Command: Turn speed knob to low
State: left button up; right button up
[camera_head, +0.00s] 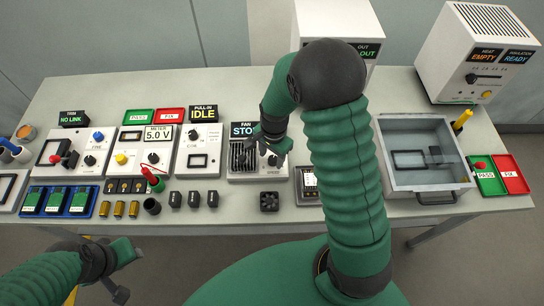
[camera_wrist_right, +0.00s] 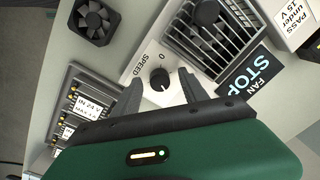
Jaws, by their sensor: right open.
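The speed knob (camera_wrist_right: 160,79) is a small round black knob on the white fan panel, beside the printed word SPEED and a 0. A light mark on it appears to point toward the bottom of the right wrist view, away from the 0. My right gripper (camera_wrist_right: 160,92) is open, with one finger on each side of the knob; I cannot tell whether they touch it. In the head view my right gripper (camera_head: 272,150) is over the fan panel (camera_head: 238,178) and partly hides the knob. My left gripper (camera_head: 122,272) is empty at lower left, away from the table.
The fan display (camera_wrist_right: 249,76) reads STOP, next to the fan grille (camera_wrist_right: 208,28). A loose black fan (camera_head: 269,201) lies in front of the panel. Meter and pull-in panels stand to the left. A grey bin (camera_head: 433,190) is to the right, beyond my right arm.

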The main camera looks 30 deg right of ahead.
jog(key=shift+w+f, duration=0.1)
jog(key=shift+f, duration=0.4)
jog(key=shift+d, duration=0.35)
jog(key=shift+d+f, duration=0.1)
jog(key=shift+d, duration=0.2)
jog(key=c, duration=0.4)
jog(key=shift+c, duration=1.3)
jog(key=shift+a, duration=0.35)
grip_shut()
pick_arm(q)
jog(key=shift+w+d, duration=0.1)
jog(key=shift+d, duration=0.25)
jog(key=shift+d+r, duration=0.1)
